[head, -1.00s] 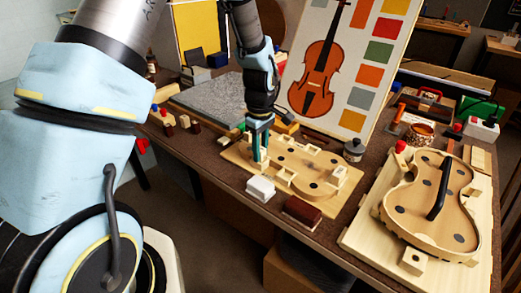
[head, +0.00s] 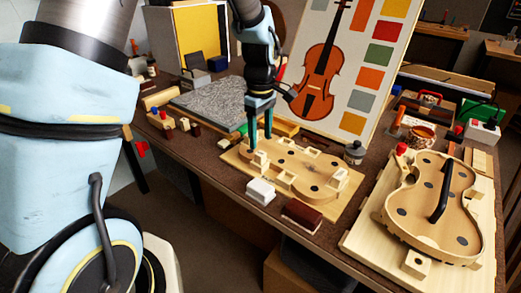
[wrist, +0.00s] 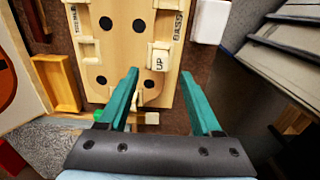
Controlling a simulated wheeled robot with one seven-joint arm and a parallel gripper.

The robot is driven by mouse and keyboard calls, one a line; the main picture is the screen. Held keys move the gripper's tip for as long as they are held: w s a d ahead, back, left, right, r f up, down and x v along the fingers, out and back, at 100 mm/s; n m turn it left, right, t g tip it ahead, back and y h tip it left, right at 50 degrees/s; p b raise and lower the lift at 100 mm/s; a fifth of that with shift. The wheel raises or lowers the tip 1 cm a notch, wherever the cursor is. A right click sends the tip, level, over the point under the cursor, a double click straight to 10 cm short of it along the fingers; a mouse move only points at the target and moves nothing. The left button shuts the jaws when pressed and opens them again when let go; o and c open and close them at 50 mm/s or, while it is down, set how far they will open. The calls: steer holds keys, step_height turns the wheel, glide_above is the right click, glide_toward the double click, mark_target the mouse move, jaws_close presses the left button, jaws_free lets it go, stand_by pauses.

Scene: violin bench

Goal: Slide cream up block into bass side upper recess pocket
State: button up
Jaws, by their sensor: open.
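The cream UP block (wrist: 160,61) is at the bass-side edge of the wooden mould (wrist: 120,50), on the side marked BASS. It also shows in the head view (head: 260,160), upright at the mould's near left end. It sits at the upper bass-side recess; I cannot tell whether it is fully seated in the pocket. My gripper (wrist: 160,76) is open and empty, its two teal fingers apart. In the head view my gripper (head: 260,140) is just above the block, pointing down.
A white block (head: 261,190) and a dark red box (head: 302,213) lie in front of the mould's board. A grey jar (head: 354,152) stands behind its right end. A violin body on a board (head: 400,242) fills the bench's right side. The picture panel (head: 340,70) stands behind.

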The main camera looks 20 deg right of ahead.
mark_target(260, 153)
steer(key=shift+r, duration=2.15)
steer(key=shift+a, duration=0.1)
steer(key=s+a+r+m, duration=0.1)
steer(key=s+a+m, duration=0.1)
steer(key=a, duration=1.3)
steer(key=s+a+r+m+t, duration=0.1)
steer(key=a+m, duration=0.4)
steer(key=a, duration=1)
steer(key=shift+s+r+t+p, duration=0.15)
steer(key=shift+s+t+p, duration=0.2)
steer(key=shift+s, duration=0.15)
